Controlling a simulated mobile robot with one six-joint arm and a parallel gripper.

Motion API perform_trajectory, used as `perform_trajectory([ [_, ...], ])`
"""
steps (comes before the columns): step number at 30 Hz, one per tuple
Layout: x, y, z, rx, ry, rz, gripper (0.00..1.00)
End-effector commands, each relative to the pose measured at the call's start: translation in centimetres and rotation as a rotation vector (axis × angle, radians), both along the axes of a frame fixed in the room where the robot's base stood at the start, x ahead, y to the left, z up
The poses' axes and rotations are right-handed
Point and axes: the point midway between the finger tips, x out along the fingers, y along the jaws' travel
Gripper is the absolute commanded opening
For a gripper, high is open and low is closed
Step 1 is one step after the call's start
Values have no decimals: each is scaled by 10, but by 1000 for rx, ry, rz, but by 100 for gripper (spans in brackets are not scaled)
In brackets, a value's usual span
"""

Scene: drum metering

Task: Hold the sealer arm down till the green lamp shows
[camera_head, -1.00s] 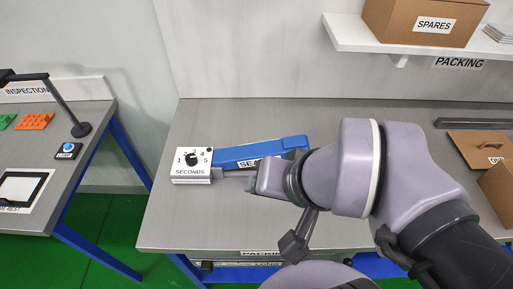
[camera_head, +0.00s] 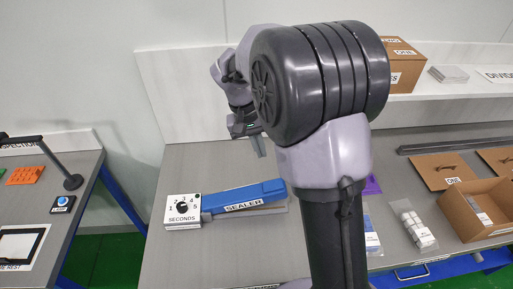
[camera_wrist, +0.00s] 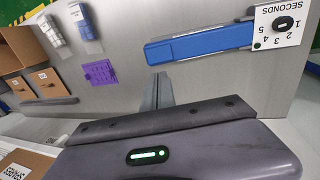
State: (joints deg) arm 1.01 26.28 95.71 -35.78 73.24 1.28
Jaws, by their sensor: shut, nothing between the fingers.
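The sealer has a blue arm (camera_head: 245,195) labelled SEALER and a white timer box (camera_head: 183,211) at its left end. The black dial (camera_head: 182,207) has numbers 1 to 5 around it. A small dark dot, perhaps the lamp (camera_head: 196,196), sits at the box's corner; I see no clear green glow. The blue arm also shows in the wrist view (camera_wrist: 200,42). It lies close along its grey base; whether it is fully down I cannot tell. My gripper (camera_head: 260,147) is shut and empty, above and behind the sealer, apart from it. Its fingers show in the wrist view (camera_wrist: 158,92).
A purple piece (camera_wrist: 100,72) and packs of small parts (camera_head: 418,230) lie right of the sealer. An open cardboard box (camera_head: 480,215) and flat lids (camera_head: 440,170) are further right. A shelf (camera_head: 425,95) holds cartons.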

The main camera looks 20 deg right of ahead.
Motion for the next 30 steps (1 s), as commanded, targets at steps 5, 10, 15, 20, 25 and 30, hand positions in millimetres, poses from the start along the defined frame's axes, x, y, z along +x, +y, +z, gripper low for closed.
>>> perform_trajectory([
  [5, 1, -1, -2, -2, 3, 0, 0],
  [10, 0, -1, -5, -1, 3, -1, 0],
  [15, -2, -7, -32, 0, 5, -2, 0],
  [20, -4, -15, -67, -1, 5, -1, 0],
  [25, -7, -24, -102, 0, 4, -1, 0],
  [30, -8, -30, -127, 0, 3, -1, 0],
])
